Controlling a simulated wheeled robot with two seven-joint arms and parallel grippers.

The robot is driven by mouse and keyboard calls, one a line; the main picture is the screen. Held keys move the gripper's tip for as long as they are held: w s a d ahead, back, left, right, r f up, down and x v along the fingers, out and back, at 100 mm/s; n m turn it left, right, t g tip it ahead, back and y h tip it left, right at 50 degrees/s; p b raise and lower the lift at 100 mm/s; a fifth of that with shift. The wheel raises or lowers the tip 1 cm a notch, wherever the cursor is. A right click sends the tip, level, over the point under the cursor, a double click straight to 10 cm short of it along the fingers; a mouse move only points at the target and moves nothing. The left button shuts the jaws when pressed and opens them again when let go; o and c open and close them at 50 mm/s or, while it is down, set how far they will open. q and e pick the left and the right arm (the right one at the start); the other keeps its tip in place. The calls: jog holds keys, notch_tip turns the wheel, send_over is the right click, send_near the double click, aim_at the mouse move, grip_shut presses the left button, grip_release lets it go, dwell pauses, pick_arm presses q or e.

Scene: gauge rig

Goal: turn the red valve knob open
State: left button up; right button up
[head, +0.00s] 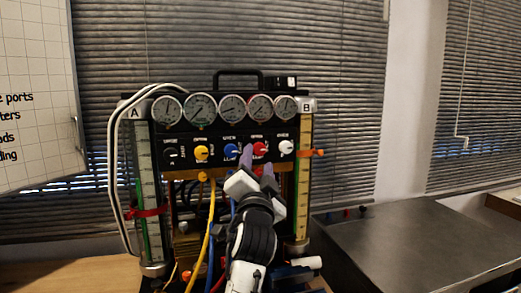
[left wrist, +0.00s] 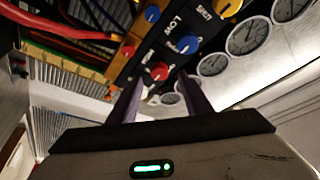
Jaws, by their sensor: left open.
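The red valve knob (head: 260,149) is on the black front panel of the gauge rig, between a blue knob (head: 231,151) and a white knob (head: 286,147). My left gripper (head: 258,161) is in front of the panel at the red knob, its purple fingers pointing at it. In the left wrist view, the red knob (left wrist: 159,72) appears between the tips of the open fingers (left wrist: 160,82). Whether the fingers touch it, I cannot tell. The gripper holds nothing. My right gripper is not in view.
A row of gauges (head: 232,109) sits above the knobs. A yellow knob (head: 201,153) is farther left. Yellow and blue hoses hang below the panel, left of my arm. Glass tubes flank the rig, the right one (head: 303,190) with an orange clip. A dark bench (head: 420,235) stands at right.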

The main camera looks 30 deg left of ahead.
aim_at(259, 151)
pick_arm(q)
jog(key=x, duration=0.3)
jog(key=shift+w+a+r+p, duration=0.15)
jog(key=shift+w+a+p, duration=0.05)
jog(key=shift+w+p, duration=0.15)
jog(key=shift+w+a, duration=0.2)
jog(key=shift+w, duration=0.15)
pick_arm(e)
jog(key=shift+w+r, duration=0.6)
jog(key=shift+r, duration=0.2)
pick_arm(q)
jog(key=shift+c, duration=0.4)
